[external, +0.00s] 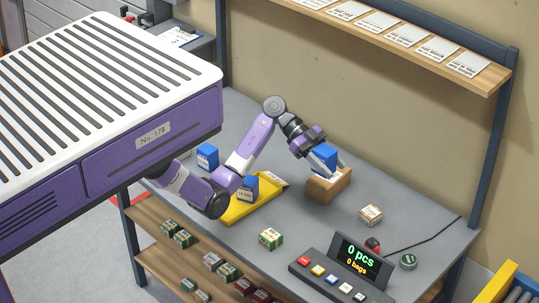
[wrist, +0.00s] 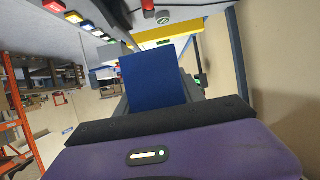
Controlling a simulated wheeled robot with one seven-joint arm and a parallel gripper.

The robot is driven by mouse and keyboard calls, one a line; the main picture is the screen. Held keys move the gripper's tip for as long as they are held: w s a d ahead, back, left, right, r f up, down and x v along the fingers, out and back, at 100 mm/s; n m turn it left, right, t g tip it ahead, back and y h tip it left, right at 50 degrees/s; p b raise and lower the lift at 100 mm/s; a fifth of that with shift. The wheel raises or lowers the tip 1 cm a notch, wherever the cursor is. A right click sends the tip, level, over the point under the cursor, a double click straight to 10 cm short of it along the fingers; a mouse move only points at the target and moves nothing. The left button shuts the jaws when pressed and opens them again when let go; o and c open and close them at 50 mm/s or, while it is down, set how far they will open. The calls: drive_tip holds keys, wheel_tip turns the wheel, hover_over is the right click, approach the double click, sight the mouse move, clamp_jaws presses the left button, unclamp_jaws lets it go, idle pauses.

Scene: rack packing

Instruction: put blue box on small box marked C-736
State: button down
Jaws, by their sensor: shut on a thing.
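My gripper (external: 327,163) is shut on a blue box (external: 324,154) above the back middle of the grey table. In the wrist view the blue box (wrist: 154,76) fills the space between the jaws. Directly below the held box is a brown block or bin (external: 330,187); I cannot tell whether they touch.
Another blue box (external: 247,188) is at the yellow tray (external: 239,211), and one more (external: 207,156) stands farther left. A button panel with a display (external: 358,257), a round green tin (external: 408,261) and a cable occupy the front right. A labelled shelf (external: 420,52) overhangs the back.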

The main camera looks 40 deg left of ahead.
sight(337, 174)
drive_tip(key=w+a+r+n+t+y, duration=0.2)
drive_tip(key=w+a+n+t, duration=0.25)
drive_tip(key=w, duration=0.35)
drive_tip(key=w+a+r+n+t+y, duration=0.25)
drive_tip(key=w+a+n+t, duration=0.2)
drive_tip(key=w, duration=0.35)
drive_tip(key=shift+h, duration=0.35)
wheel_tip(337, 174, down, 19)
drive_tip(key=shift+s+r, duration=0.1)
drive_tip(key=c, duration=0.7)
unclamp_jaws()
drive_tip(key=v, duration=1.2)
drive_tip(key=shift+s, duration=0.15)
